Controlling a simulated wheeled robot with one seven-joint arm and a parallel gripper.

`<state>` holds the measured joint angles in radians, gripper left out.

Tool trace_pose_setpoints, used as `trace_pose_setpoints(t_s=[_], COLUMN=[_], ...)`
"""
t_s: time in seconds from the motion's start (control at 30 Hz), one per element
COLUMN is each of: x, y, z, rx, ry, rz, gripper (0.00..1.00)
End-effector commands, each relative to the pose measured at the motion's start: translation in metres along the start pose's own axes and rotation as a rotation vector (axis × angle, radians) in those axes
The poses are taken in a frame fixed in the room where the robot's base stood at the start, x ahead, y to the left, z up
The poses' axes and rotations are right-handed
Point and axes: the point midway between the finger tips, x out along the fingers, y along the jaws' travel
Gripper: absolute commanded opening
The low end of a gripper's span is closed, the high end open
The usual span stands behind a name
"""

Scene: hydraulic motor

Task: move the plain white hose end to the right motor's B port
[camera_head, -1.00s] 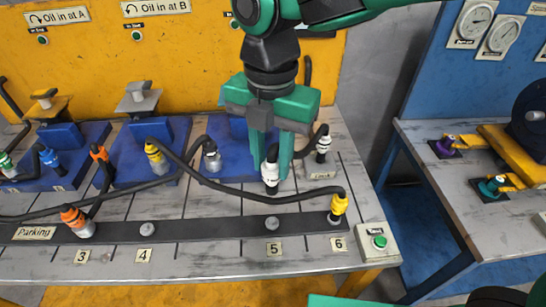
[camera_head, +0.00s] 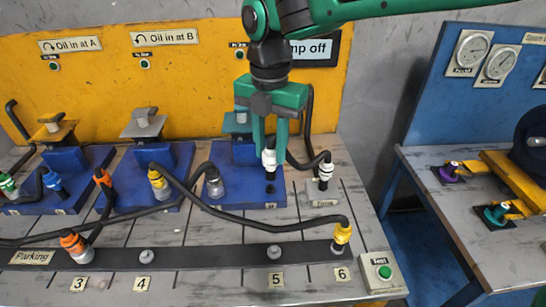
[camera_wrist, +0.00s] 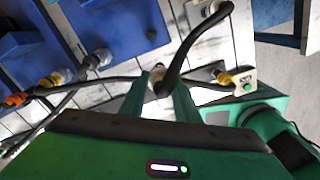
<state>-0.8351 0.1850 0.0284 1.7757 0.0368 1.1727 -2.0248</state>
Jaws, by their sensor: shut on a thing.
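My gripper (camera_head: 269,146) is shut on the plain white hose end (camera_head: 269,159), which hangs upright with its black hose looping right. In the wrist view, the hose end (camera_wrist: 158,83) sits between the green fingers (camera_wrist: 168,95), partly hidden by its hose. The right motor's blue base (camera_head: 240,198) lies below. A dark port (camera_head: 270,188) shows open on its right side, just under the hose end in the head view, with a visible gap. The dark port also shows in the wrist view (camera_wrist: 151,34). A grey hose end (camera_head: 214,184) stands at the base's left side.
The hose's other white end (camera_head: 325,172) stands on a small grey block (camera_head: 318,196). A yellow hose end (camera_head: 342,235) stands at parking place 6, its black hose crossing the bench. Orange and yellow ends stand left. The green test button (camera_head: 384,272) is at front right.

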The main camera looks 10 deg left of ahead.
Motion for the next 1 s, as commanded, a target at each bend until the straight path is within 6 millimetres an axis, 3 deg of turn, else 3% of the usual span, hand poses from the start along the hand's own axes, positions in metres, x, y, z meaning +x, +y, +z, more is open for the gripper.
trace_pose_setpoints(t_s=[0.43,0.83,1.0], x=[0.0,0.001,0.012], y=[0.029,0.031,0.031], z=[0.051,0.054,0.054], rx=[0.003,0.001,0.0], ry=[0.0,0.0,0.0], rz=[0.0,0.0,0.0], gripper=[0.0,0.0,0.0])
